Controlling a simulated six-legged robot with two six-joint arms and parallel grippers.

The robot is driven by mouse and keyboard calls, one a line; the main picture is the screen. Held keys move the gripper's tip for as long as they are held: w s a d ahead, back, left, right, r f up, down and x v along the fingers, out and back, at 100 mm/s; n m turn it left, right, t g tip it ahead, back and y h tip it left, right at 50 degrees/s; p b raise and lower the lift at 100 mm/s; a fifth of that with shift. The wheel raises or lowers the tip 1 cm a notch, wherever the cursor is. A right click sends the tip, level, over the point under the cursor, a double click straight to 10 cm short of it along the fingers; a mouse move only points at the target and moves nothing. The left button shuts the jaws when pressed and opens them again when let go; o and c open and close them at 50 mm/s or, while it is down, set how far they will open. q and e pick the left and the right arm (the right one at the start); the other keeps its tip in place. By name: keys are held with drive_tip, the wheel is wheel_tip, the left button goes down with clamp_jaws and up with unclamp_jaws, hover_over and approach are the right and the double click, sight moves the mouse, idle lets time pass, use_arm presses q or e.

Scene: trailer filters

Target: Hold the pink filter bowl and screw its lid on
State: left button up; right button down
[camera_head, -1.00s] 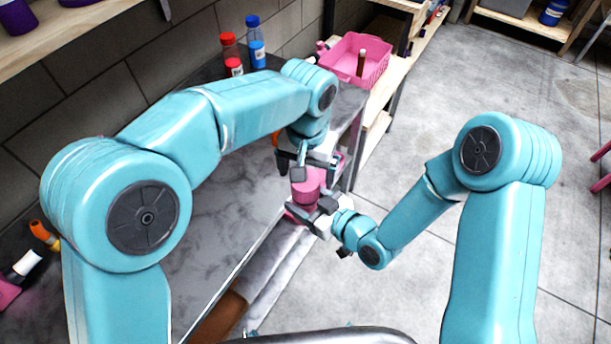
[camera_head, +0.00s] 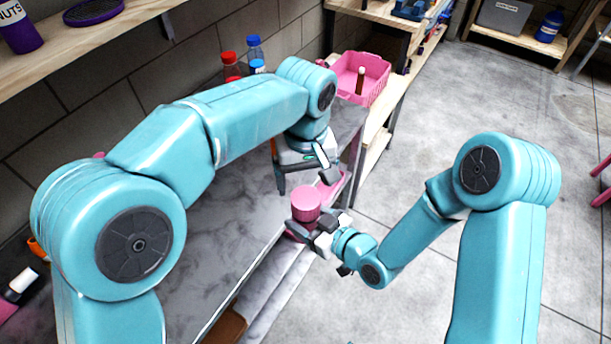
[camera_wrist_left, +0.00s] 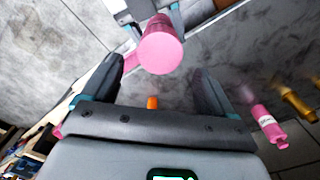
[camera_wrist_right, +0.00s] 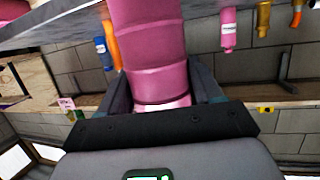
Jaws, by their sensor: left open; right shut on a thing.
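The pink filter bowl (camera_wrist_right: 150,80) is upright, and my right gripper (camera_head: 318,230) is shut on its lower part. A round pink top (camera_head: 306,198), which looks like the lid, sits on the bowl; I cannot tell how tightly. Its flat face (camera_wrist_left: 162,52) also shows in the left wrist view, beyond the fingertips. My left gripper (camera_head: 304,172) is open and empty, just above and behind the top and apart from it. Its fingers (camera_wrist_left: 160,75) are spread wide.
The grey worktop (camera_head: 240,210) runs along the wall on the left. Red-capped and blue-capped bottles stand at its back. A pink basket (camera_head: 372,72) sits on the wooden shelf behind. The floor (camera_head: 420,150) on the right is clear.

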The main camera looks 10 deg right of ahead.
sight(306, 197)
use_arm(q)
drive_tip(key=shift+f, duration=4.05)
drive_tip(key=c, duration=1.1)
drive_tip(key=shift+m, duration=1)
drive_tip(key=o, duration=1.3)
drive_tip(key=shift+c, duration=0.2)
drive_tip(key=shift+r, duration=0.15)
drive_tip(key=shift+r, duration=3.9)
